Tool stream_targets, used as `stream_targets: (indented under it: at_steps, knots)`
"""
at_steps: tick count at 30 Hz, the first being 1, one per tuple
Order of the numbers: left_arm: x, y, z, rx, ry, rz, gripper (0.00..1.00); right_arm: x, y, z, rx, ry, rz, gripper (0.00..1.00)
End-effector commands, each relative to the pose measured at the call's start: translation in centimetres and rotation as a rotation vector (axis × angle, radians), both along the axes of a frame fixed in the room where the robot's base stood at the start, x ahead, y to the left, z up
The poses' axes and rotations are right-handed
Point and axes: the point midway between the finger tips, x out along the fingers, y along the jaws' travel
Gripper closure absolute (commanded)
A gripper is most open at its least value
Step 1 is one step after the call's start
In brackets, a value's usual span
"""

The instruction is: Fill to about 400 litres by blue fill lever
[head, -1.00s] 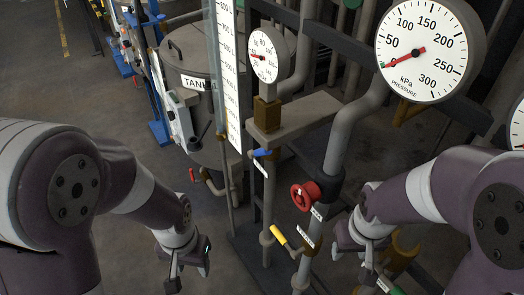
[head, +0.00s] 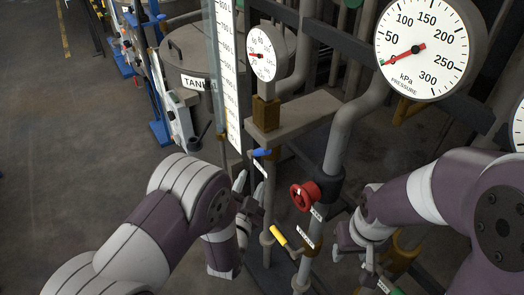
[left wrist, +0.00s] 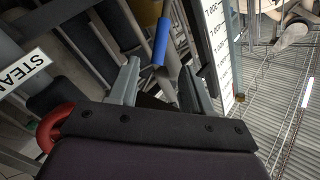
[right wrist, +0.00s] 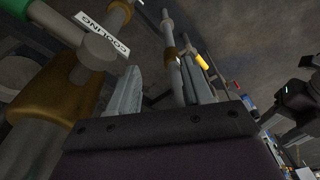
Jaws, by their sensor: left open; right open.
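The blue fill lever (head: 261,152) sits on a thin vertical pipe in the middle of the head view, with a white tag below it. My left gripper (head: 248,185) is open and empty, just below and left of the lever. In the left wrist view the blue lever (left wrist: 161,40) shows ahead of the open fingers (left wrist: 160,82), apart from them. The litre scale (head: 228,75) stands upright beside the tank (head: 190,60); its liquid level cannot be read. My right gripper (head: 366,262) is open and empty at lower right, near other pipes.
A red handwheel (head: 305,195) and a yellow lever (head: 279,235) are right of and below the blue lever. A small dial gauge (head: 264,54) and a large pressure gauge (head: 422,50) stand above. A green handle (head: 392,288) is at the bottom right. Open floor lies left.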

Motion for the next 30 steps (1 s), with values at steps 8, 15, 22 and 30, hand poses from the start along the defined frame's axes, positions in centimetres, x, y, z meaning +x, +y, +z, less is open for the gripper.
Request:
stream_targets:
  at_steps: [8,15,22,30]
  knots:
    - [4.9,-1.1,0.1,0.012,-0.019,0.001,0.5,0.0,0.0,-1.1,0.0,0.0,0.0,0.5]
    - [10.3,-2.3,0.0,0.012,-0.015,0.0,0.5,0.0,0.0,-2.2,0.0,0.0,0.0,0.5]
    - [12.3,-2.8,0.2,0.014,-0.012,-0.001,0.5,0.0,0.0,-2.4,0.0,0.0,0.0,0.5]
    - [12.3,-2.8,0.3,0.013,-0.012,-0.001,0.67,0.0,0.0,-2.4,0.0,0.0,0.0,0.5]
